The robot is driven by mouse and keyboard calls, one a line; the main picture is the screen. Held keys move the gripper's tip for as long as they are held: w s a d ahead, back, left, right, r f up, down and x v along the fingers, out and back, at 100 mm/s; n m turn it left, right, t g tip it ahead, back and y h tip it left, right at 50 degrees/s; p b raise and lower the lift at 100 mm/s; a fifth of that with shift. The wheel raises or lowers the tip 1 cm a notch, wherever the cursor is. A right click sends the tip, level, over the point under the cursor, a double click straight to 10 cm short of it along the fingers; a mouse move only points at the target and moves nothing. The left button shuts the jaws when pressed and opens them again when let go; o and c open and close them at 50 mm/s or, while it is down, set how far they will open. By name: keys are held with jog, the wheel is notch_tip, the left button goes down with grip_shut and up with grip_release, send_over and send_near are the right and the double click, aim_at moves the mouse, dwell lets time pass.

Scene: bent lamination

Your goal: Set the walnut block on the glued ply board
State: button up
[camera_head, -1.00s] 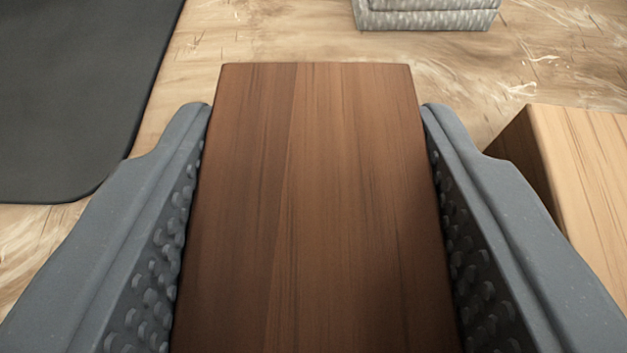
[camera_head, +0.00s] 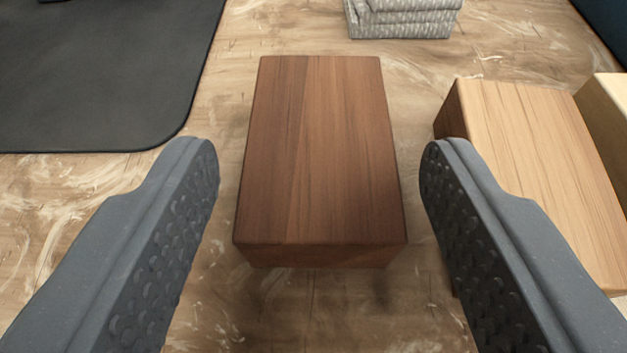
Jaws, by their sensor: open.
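The walnut block (camera_head: 320,150) is a dark brown rectangular block in the middle of the view, its long side pointing away from me. My gripper (camera_head: 320,165) is open, with one grey studded finger on each side of the block and a clear gap on both sides. The near end of the block shows, and nothing holds it. What the block rests on is hard to tell; a shadow lies under its near end. I cannot identify a glued ply board in this view.
A black mat (camera_head: 90,80) lies at the upper left. A folded grey patterned stack (camera_head: 402,20) is at the top. A pale wood block (camera_head: 540,160) stands close to the right finger, with a lighter one (camera_head: 612,110) beyond it. Streaked worktop shows between them.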

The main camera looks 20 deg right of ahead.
jog(key=v, duration=0.7)
jog(key=shift+p, duration=0.45)
